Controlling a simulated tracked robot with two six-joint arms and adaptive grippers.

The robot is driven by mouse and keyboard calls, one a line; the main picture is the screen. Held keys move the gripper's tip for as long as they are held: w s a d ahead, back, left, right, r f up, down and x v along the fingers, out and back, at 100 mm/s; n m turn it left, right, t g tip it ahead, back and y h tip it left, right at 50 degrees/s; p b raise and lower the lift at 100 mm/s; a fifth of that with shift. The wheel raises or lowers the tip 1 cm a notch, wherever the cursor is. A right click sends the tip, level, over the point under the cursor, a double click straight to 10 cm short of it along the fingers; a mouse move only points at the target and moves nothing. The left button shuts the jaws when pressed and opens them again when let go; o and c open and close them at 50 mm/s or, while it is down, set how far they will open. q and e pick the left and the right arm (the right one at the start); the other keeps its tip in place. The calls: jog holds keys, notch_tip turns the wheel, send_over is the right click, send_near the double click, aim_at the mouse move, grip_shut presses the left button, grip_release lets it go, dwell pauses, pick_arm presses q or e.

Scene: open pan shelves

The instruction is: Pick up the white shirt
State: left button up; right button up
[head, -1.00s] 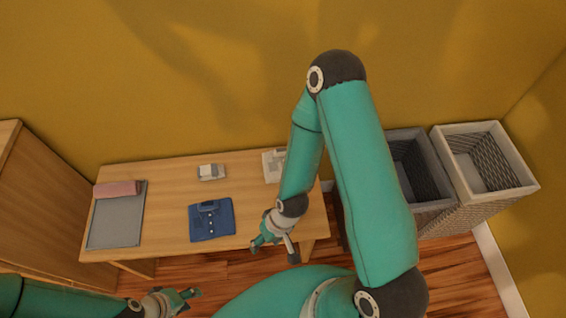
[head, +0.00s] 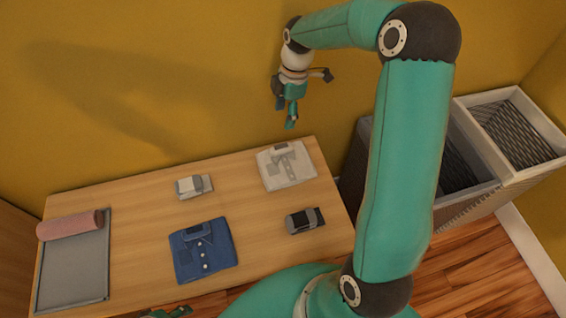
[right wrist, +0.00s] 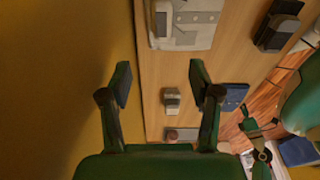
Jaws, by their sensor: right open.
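The white shirt (head: 286,165) lies folded flat at the back right of the wooden table, collar toward the wall. It also shows at the top of the right wrist view (right wrist: 200,28). My right gripper (head: 310,99) is open and empty, above and behind the shirt near the wall, not touching it. In the right wrist view its two fingers (right wrist: 160,88) are spread wide. My left gripper (head: 172,312) only peeks in at the bottom edge of the head view, too cut off to read.
On the table (head: 130,205) are a folded blue shirt (head: 203,250), a small grey-white folded item (head: 194,186), a dark grey folded item (head: 304,220), and a grey tray (head: 75,270) with a pink roll (head: 70,224). Laundry baskets (head: 513,130) stand to the right. The yellow wall is close behind.

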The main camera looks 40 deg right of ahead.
jog(key=b, duration=0.2)
send_near(281, 146)
jog(key=f, duration=0.5)
jog(key=shift+w+a+f, duration=0.1)
jog(key=shift+a, duration=0.3)
jog(key=f, duration=0.5)
jog(key=shift+a+b, duration=0.25)
jog(key=shift+b, duration=0.15)
grip_shut()
